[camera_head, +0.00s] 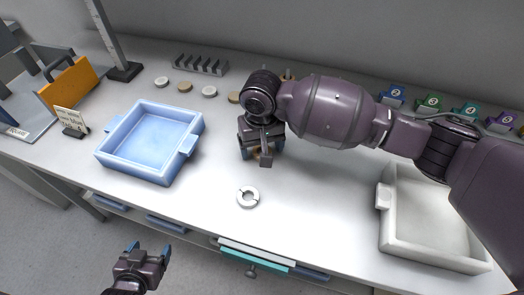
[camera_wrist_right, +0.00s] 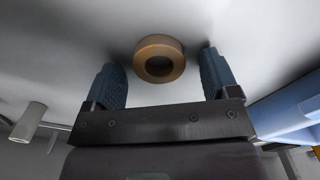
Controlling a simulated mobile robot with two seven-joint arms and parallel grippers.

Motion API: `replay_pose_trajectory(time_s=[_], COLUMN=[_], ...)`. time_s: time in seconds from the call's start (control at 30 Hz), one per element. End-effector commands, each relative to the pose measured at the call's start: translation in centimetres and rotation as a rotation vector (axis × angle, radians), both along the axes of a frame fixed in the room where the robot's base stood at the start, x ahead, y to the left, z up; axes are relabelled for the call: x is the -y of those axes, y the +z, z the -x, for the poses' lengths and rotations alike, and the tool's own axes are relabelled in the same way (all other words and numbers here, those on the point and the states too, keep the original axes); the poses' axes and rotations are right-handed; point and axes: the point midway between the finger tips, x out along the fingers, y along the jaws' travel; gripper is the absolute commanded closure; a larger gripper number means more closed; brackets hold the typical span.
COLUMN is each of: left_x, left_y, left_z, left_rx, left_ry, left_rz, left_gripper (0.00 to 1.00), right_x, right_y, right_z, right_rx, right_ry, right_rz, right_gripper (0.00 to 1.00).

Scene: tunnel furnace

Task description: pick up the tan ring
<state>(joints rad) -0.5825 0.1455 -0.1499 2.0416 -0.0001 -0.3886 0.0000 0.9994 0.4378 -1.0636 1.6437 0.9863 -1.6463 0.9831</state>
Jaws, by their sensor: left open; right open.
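The tan ring (camera_wrist_right: 160,43) lies on the white table, between and just beyond the two fingertips of my right gripper (camera_wrist_right: 165,68) in the right wrist view. The fingers are spread wide and a gap shows on both sides of the ring. In the head view my right gripper (camera_head: 257,154) points down at the table and hides most of the ring. My left gripper (camera_head: 149,249) is open and empty, low in front of the table's front edge.
A white ring (camera_head: 239,198) lies in front of my right gripper. A blue tray (camera_head: 113,128) stands to the left and a white tray (camera_head: 386,222) to the right. Several round pieces (camera_head: 209,91), a dark slotted rack (camera_head: 199,64) and coloured numbered holders (camera_head: 430,102) line the back.

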Motion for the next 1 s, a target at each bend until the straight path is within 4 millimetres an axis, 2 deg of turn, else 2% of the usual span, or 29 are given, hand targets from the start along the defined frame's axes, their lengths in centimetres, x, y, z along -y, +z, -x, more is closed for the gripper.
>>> replay_pose_trajectory(time_s=[0.07,0.43,0.77,0.87,1.0], left_x=[0.0,0.0,0.0,-0.1,-0.1], left_y=[0.1,-0.2,0.0,0.3,0.9], left_z=[-0.1,0.0,0.0,-0.1,-0.2], left_rx=[0.001,-0.005,-0.004,0.001,0.006], left_ry=[-0.001,0.000,0.000,0.000,0.001], left_rz=[-0.001,-0.001,-0.001,-0.001,-0.002], left_gripper=[0.24,0.24,0.24,0.24,0.24], right_x=[0.0,0.0,0.0,0.0,0.0], right_y=[0.1,0.1,0.9,2.2,5.2], right_z=[0.0,0.0,0.0,-0.1,-0.1], right_rx=[0.001,0.001,0.003,0.006,0.008], right_ry=[0.000,0.000,0.001,0.001,0.001], right_rz=[0.000,0.000,-0.001,-0.002,-0.001], right_gripper=[0.19,0.73,0.73,0.73,0.73])
